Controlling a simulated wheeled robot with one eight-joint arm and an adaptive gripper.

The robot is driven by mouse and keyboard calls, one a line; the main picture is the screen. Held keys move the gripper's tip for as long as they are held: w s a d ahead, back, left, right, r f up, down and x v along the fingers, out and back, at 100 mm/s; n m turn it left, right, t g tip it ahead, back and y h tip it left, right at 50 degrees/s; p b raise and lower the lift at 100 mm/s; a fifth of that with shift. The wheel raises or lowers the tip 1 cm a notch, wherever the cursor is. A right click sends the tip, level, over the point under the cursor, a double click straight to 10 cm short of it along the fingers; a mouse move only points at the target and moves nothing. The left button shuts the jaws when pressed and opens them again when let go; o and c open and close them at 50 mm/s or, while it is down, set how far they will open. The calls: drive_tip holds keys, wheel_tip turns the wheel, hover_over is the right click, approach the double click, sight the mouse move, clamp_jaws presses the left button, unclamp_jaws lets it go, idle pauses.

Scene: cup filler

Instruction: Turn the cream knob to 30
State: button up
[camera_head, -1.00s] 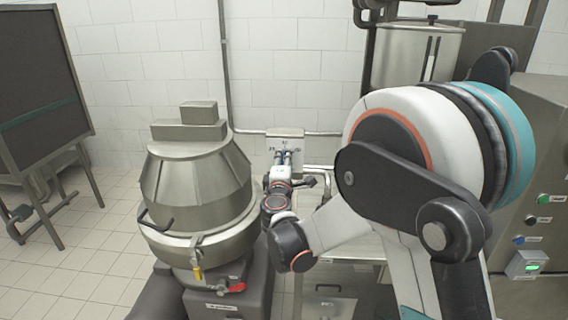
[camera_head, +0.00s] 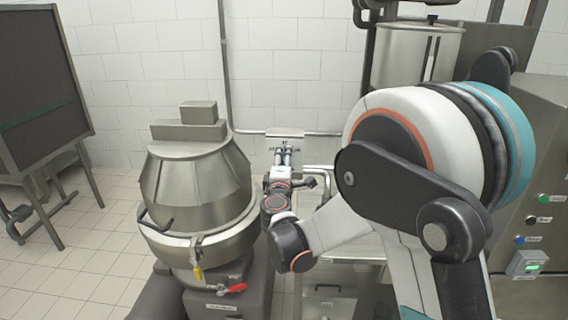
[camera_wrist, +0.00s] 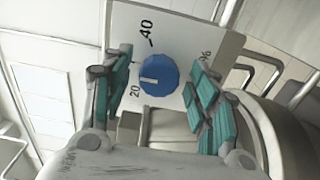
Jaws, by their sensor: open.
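A blue knob (camera_wrist: 158,76) sits on a pale dial plate (camera_wrist: 178,22) in the wrist view; no cream knob shows. A white line on the knob points left, close to the number 20 and a little to the 40 side of it. My gripper (camera_wrist: 163,100) is open, with one teal-padded finger on each side of the knob. Gaps show between pads and knob, and I see no contact. In the head view my gripper (camera_head: 283,156) is in front of the small panel (camera_head: 285,133) on the back wall; the knob is hidden there.
A large steel mixer-like vessel (camera_head: 197,185) stands close to the left of my gripper. A steel cabinet with several coloured buttons (camera_head: 541,200) is at the right. A steel tank (camera_head: 418,55) stands behind my arm. Tiled floor (camera_head: 85,250) is free at the left.

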drive_tip(key=s, duration=1.2)
